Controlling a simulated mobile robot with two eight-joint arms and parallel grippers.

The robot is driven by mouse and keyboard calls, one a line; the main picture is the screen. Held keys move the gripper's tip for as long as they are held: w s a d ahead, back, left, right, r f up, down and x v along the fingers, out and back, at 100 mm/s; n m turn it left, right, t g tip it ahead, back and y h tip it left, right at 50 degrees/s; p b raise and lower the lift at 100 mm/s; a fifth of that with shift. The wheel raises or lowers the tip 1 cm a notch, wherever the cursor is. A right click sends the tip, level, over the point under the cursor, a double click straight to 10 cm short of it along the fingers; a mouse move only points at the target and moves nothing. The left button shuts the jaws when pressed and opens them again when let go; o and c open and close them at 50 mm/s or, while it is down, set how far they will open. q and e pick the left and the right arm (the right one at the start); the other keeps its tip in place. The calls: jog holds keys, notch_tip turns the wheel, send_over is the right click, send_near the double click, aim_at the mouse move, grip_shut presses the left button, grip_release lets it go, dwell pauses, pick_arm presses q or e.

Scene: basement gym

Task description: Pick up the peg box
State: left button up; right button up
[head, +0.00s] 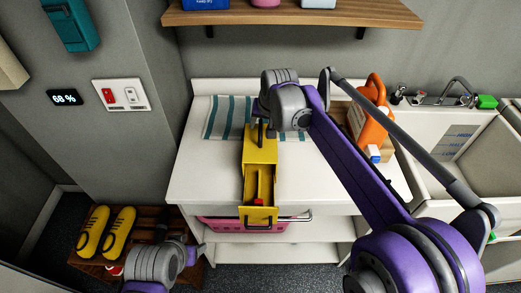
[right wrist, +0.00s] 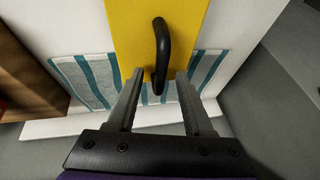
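The peg box, a yellow box (head: 262,155) with a black handle on its top, stands on the white counter (head: 200,179). Its near part is open and shows a narrow compartment. In the right wrist view, the yellow top (right wrist: 203,14) and black handle (right wrist: 161,45) are close ahead. My right gripper (right wrist: 159,75) is open, with one finger on each side of the handle's near end. I cannot tell whether they touch it. In the head view, my right gripper (head: 262,128) is over the box's far part.
A blue-striped towel (head: 222,118) lies beside and behind the box. An orange bottle (head: 369,125) stands at right, near a sink (head: 487,160). A shelf (head: 290,13) hangs above the counter. Yellow shoes (head: 106,231) sit on a low wooden rack.

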grip_shut()
dwell(1.2)
